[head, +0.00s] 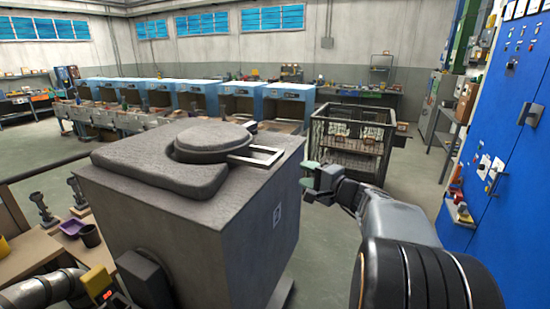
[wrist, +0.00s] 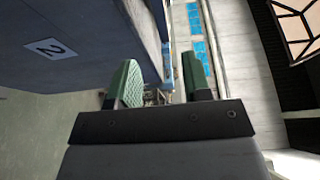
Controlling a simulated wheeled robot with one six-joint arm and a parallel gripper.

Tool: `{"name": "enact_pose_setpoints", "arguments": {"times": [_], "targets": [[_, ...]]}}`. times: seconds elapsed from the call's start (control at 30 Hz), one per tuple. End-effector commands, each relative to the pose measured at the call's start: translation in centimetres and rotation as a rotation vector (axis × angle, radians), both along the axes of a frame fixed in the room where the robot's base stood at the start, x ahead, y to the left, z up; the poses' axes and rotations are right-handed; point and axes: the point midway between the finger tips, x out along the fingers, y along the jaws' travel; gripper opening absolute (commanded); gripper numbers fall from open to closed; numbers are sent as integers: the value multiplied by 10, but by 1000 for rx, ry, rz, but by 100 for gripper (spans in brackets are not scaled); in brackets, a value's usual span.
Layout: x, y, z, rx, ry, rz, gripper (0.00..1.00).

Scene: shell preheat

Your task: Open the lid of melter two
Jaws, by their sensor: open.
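Melter two (head: 240,225) is a large grey box with a small number plate on its right side; the plate reads 2 in the wrist view (wrist: 50,48). Its round lid (head: 212,140) lies flat on the raised top slab, down. A metal loop handle (head: 258,156) sticks out from the lid to the right. My gripper (head: 308,176) is to the right of the melter, apart from the handle and near the height of the melter's top. In the wrist view its green-padded fingers (wrist: 160,88) are apart with nothing between them.
A wire cage cart (head: 350,145) stands behind my gripper. A blue cabinet (head: 510,130) is at the right. A bench with a purple tray (head: 72,227) is left of the melter. Open floor (head: 318,245) lies between the melter and my arm.

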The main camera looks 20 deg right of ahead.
Motion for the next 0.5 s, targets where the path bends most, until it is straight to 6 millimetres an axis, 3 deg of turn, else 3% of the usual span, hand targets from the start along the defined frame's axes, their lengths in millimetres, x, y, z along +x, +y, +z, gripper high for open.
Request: {"name": "enact_pose_setpoints", "arguments": {"times": [0.5], "targets": [[87,32,3,6,-1,1,45]]}}
